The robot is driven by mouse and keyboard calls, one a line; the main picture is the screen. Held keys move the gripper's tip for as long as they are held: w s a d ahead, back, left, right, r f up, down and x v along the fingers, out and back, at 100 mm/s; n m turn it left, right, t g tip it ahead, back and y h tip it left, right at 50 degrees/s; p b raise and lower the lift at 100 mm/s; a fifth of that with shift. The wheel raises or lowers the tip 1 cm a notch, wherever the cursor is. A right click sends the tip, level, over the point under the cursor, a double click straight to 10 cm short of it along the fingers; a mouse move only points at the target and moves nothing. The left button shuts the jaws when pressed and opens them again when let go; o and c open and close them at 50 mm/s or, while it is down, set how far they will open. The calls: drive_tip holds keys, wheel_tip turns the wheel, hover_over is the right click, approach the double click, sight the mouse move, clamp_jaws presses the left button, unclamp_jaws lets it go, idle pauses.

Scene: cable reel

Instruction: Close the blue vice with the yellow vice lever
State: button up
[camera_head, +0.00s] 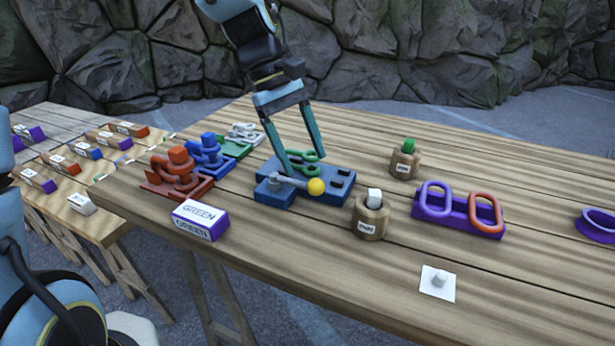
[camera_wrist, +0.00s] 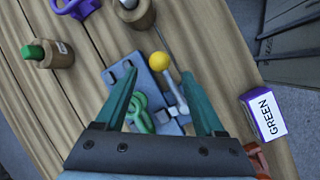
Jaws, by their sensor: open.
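The blue vice (camera_head: 330,190) sits on the table, with its grey lever ending in a yellow ball (camera_head: 316,186) that points right. The wrist view shows the blue vice (camera_wrist: 153,88) and the yellow ball (camera_wrist: 158,61). A green link (camera_head: 304,157) is at the vice, between my fingers in the picture; whether it is clamped I cannot tell. My gripper (camera_head: 303,163) is open and points down over the vice. In the wrist view, the ball and lever show between the fingertips (camera_wrist: 158,72). Nothing is seen gripped. The gap between fingertips and vice is unclear.
Red (camera_head: 176,175), blue (camera_head: 206,152) and green parts stand left of the vice. A GREEN box (camera_head: 201,219) lies in front. Wooden holders (camera_head: 371,217) (camera_head: 403,161) and a purple stand with links (camera_head: 458,215) are right. The front right is mostly clear.

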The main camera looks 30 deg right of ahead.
sight(295, 184)
drive_tip(key=shift+x, duration=2.75)
drive_tip(key=shift+s, duration=0.1)
drive_tip(key=shift+c, duration=0.4)
clamp_jaws()
